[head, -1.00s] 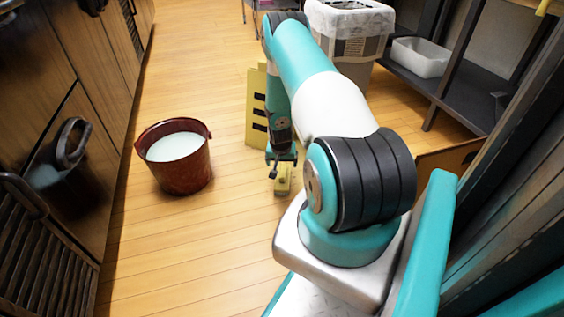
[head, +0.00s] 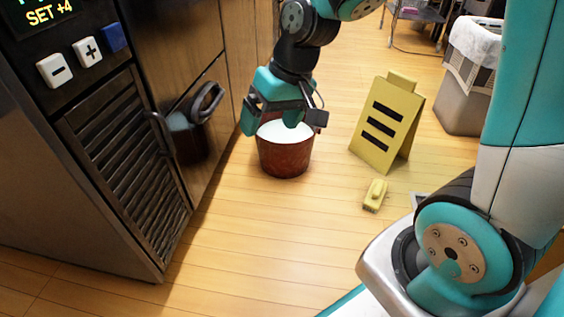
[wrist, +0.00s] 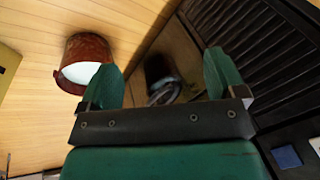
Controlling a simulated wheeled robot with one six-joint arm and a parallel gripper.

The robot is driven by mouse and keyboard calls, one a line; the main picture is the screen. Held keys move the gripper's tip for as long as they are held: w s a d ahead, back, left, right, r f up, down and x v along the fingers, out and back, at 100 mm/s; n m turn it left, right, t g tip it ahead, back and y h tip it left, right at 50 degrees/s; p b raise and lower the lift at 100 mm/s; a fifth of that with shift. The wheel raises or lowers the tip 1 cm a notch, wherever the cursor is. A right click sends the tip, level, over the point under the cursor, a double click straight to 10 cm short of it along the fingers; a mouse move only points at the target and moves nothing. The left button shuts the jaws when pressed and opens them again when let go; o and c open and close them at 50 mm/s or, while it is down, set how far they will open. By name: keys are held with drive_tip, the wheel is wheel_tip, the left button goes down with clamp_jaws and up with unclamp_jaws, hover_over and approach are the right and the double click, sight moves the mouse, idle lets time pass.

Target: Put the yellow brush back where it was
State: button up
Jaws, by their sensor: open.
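The yellow brush (head: 375,195) lies on the wooden floor in the head view, in front of the yellow floor sign (head: 388,125). It does not show in the wrist view. My gripper (head: 272,120) is open with nothing between its teal fingers. In the head view it is raised to the left of the brush, well apart from it, and overlaps the bucket in the picture. The open fingers also show in the wrist view (wrist: 162,78).
A dark red bucket (head: 285,160) of whitish liquid stands on the floor left of the sign; it shows in the wrist view (wrist: 88,48). Cabinets with a handle (head: 205,103) line the left. A lined bin (head: 462,100) stands back right. The front middle floor is clear.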

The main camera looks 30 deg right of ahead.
drive_tip(key=s+a+r+n+g, duration=0.1)
drive_tip(key=s+a+r+n, duration=0.1)
drive_tip(key=s, duration=0.6)
drive_tip(key=s+a+r+n+g+y, duration=0.1)
drive_tip(key=s+a+r+n, duration=0.2)
drive_tip(key=s, duration=0.5)
drive_tip(key=a+n, duration=0.1)
drive_tip(key=a, duration=0.1)
drive_tip(key=shift+a+r, duration=0.3)
drive_tip(key=shift+s, duration=0.1)
